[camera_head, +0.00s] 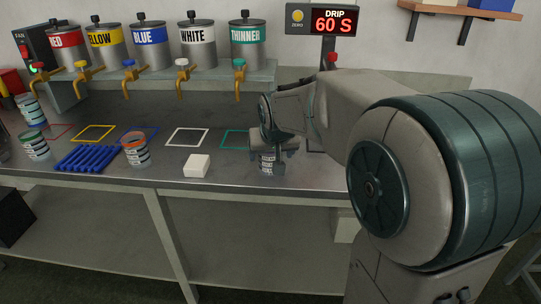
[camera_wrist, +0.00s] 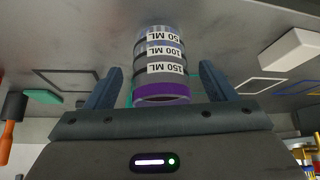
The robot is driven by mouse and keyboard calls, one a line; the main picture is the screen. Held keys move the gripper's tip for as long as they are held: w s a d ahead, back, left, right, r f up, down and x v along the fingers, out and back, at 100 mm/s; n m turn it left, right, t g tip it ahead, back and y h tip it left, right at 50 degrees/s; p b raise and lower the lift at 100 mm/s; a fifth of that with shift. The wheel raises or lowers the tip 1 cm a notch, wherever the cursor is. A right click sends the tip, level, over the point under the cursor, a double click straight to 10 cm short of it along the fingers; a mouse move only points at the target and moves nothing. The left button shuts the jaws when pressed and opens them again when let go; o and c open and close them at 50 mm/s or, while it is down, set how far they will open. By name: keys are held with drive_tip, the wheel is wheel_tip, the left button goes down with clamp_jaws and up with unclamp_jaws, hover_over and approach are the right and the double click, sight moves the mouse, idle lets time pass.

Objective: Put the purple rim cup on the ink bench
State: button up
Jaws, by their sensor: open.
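The purple rim cup (camera_wrist: 162,70) shows in the wrist view, a grey banded cup with white measure labels and a purple rim. The wrist picture is upside down, with the rim nearest my palm. My gripper (camera_wrist: 160,76) is open, one finger on each side of the cup, with small gaps visible. In the head view the cup (camera_head: 268,163) appears upright on the grey metal ink bench (camera_head: 225,178), near its front edge. My gripper (camera_head: 268,151) is over it there and hides its rim.
A white block (camera_head: 197,166) lies left of the cup. An orange-rimmed cup (camera_head: 136,149), a blue rack (camera_head: 88,158) and a green-rimmed cup (camera_head: 35,146) are farther left. Coloured square outlines mark the bench below several taps. A sign (camera_head: 334,21) reads "DRIP 60 S".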

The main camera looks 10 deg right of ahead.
drive_tip(key=p+v, duration=0.1)
drive_tip(key=v, duration=0.8)
drive_tip(key=s+f+g, duration=0.2)
drive_tip(key=s+f, duration=0.4)
drive_tip(key=s, duration=0.4)
drive_tip(key=s+f+g, duration=0.3)
drive_tip(key=s+f, duration=0.4)
drive_tip(key=s, duration=0.3)
drive_tip(key=shift+s+d+f+n, duration=0.25)
drive_tip(key=shift+d+n, duration=0.1)
drive_tip(key=shift+n, duration=0.05)
